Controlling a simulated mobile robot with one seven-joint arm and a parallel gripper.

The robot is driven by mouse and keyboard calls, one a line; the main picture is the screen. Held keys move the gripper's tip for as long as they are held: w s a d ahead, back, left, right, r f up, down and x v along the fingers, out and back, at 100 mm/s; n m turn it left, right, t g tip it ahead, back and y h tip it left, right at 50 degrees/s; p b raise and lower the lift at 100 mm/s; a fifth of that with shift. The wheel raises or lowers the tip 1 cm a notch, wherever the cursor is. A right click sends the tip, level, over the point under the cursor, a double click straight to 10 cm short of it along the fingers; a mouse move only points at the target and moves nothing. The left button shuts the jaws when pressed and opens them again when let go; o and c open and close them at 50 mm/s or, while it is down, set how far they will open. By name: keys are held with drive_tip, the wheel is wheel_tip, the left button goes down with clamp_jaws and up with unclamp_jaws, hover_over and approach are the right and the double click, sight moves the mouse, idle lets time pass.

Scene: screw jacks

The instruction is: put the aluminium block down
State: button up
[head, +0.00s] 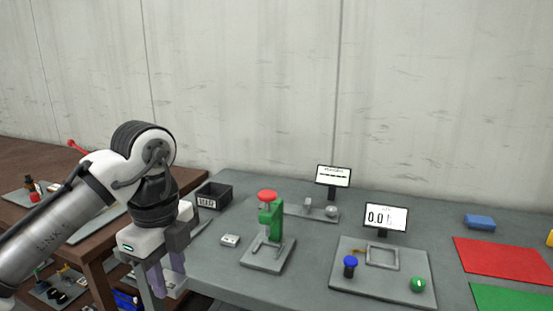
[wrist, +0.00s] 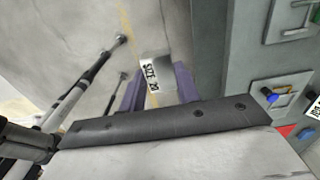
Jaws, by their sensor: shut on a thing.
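My gripper (head: 167,277) hangs at the left end of the grey table in the head view, with its purple fingers pointing down. In the wrist view its two fingers (wrist: 156,92) are shut on the aluminium block, whose white label (wrist: 150,74) reads "SIZE 20". Most of the block is hidden by the fingers and the gripper body, so its underside and any contact below it cannot be seen.
Red (head: 505,262) and green mats lie at right. A brown table (head: 100,255) stands at left.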

drive_tip(key=w+d+f+n, duration=0.3)
drive_tip(key=d+f+n, duration=0.35)
drive_tip(key=f, duration=1.25)
drive_tip(key=w+d+f+n, duration=0.2)
drive_tip(key=d+f+n, duration=0.45)
drive_tip(key=f, duration=1.25)
drive_tip(key=w+d+f+n, duration=0.4)
drive_tip(key=f+n, duration=0.5)
drive_tip(key=f, duration=1)
wheel_tip(320, 180, up, 3)
drive_tip(key=w+d, duration=0.3)
drive_tip(key=s+a+f, duration=0.3)
drive_tip(key=s, duration=0.1)
drive_tip(key=shift+d, duration=0.1)
